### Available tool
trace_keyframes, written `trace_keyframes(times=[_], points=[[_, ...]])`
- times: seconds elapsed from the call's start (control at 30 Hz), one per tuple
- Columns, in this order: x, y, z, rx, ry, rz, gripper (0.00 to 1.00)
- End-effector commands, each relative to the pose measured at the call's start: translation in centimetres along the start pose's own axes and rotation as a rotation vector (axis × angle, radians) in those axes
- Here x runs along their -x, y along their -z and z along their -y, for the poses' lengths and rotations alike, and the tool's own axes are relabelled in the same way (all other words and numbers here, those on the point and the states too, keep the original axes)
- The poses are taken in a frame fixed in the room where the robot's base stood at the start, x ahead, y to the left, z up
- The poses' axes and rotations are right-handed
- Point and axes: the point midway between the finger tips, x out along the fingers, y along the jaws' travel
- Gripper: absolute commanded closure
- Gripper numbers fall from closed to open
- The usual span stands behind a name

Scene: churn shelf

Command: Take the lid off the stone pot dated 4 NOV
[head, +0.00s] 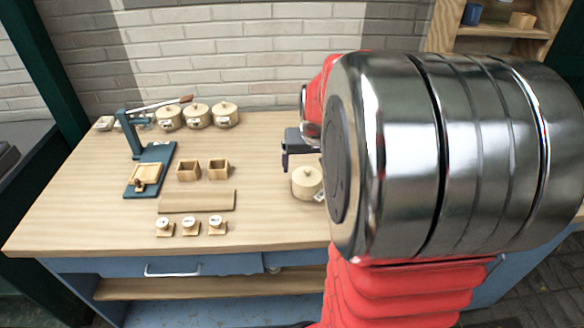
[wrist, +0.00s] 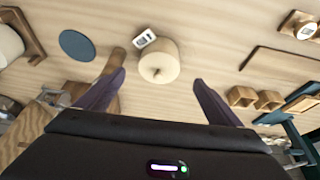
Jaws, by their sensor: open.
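A cream lidded stone pot (head: 306,183) stands on the bench beside my arm, partly hidden by it. In the wrist view the pot (wrist: 160,63) shows from above, its lid on and a small knob on top. A white tag (wrist: 145,39) with dark print is at its edge; I cannot read the date. My gripper (wrist: 159,80) is open and empty, its purple fingers apart with the pot between and beyond their tips. It also shows in the head view (head: 286,160), above and just left of the pot. More lidded, tagged pots (head: 197,116) stand at the back left.
A dark teal lever press (head: 152,165) stands at left, near two small wooden boxes (head: 188,171), a wooden board (head: 197,201) and several small knobbed pieces on wooden bases (head: 190,228). A blue disc (wrist: 77,45) lies near the pot. The bench is clear behind the boxes.

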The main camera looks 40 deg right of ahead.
Motion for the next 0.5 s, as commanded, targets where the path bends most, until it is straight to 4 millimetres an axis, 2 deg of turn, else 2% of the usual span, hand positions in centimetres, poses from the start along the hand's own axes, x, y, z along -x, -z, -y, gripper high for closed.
trace_keyframes(times=[0.2,0.5], points=[[-2.7,-0.1,0.0,0.0,0.0,0.002,0.12],[-3.2,0.0,0.0,0.0,0.0,0.0,0.12]])
